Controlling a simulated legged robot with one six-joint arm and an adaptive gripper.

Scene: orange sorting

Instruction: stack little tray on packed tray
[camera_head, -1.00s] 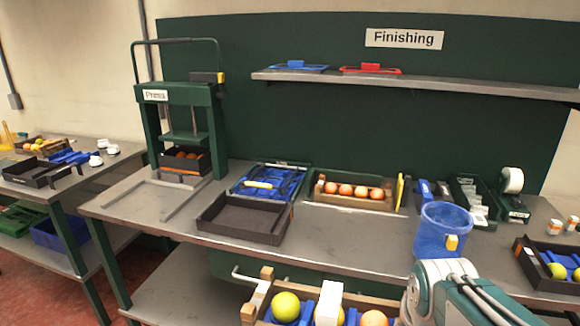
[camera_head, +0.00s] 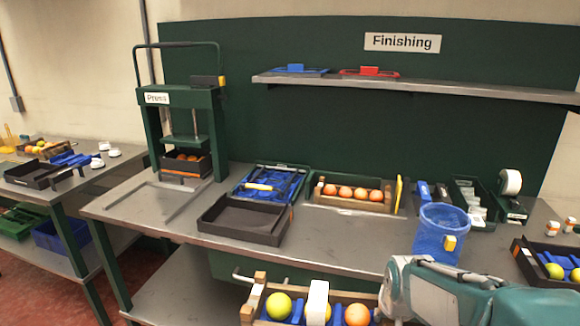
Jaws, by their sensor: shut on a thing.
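A wooden tray (camera_head: 258,298) at the bottom edge holds a yellow-green fruit (camera_head: 279,306), an orange fruit (camera_head: 357,315) and blue dividers. A white upright piece (camera_head: 318,300) stands over its middle; I cannot tell what it is. A small wooden tray (camera_head: 346,203) with a row of orange fruits stands on the bench. An empty dark tray (camera_head: 240,222) lies near the bench's front edge. I cannot tell which is the little tray. My arm's teal and white links fill the lower right; my gripper is not visible, so its hold is hidden.
A blue bucket (camera_head: 438,238) stands on the bench (camera_head: 335,236). A green tray with blue contents (camera_head: 270,183) lies behind the dark tray. The press (camera_head: 183,112) holds a dark box of fruit. Another fruit tray (camera_head: 530,268) is at right. Bench space before the small wooden tray is clear.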

